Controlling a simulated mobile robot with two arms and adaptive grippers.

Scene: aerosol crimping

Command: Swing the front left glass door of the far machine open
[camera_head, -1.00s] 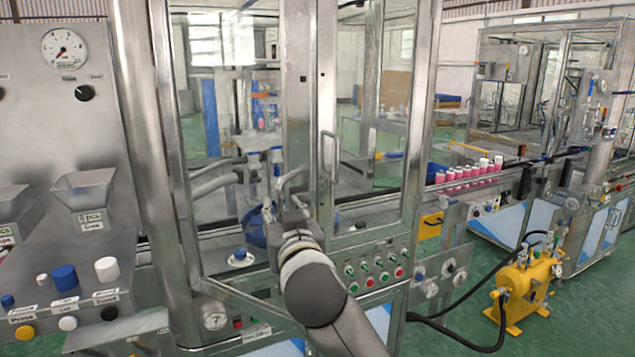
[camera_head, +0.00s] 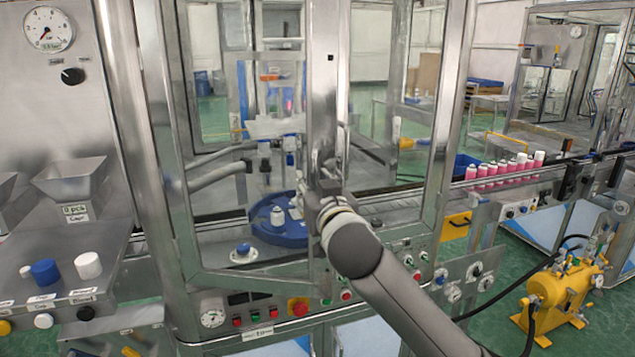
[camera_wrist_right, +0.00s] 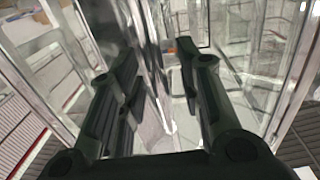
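The far machine has a steel-framed glass cabinet, and its front left glass door (camera_head: 215,110) spans from the left post to the middle upright. The door looks roughly in line with the machine front; I cannot tell whether it stands slightly ajar. My right gripper (camera_head: 325,178) is at the middle upright, by the door's right edge, and partly hides that area. In the right wrist view the gripper (camera_wrist_right: 158,62) has its two dark fingers apart, with steel framing and glass showing between and beyond them. Contact with a handle cannot be made out. My left gripper is not in view.
Behind the glass is a blue round tray (camera_head: 275,238) with a white bottle. Below are buttons and a red emergency knob (camera_head: 298,307). A control console (camera_head: 60,240) stands left. Pink cans (camera_head: 505,168) line the conveyor at right. A yellow pump (camera_head: 560,300) stands on the green floor.

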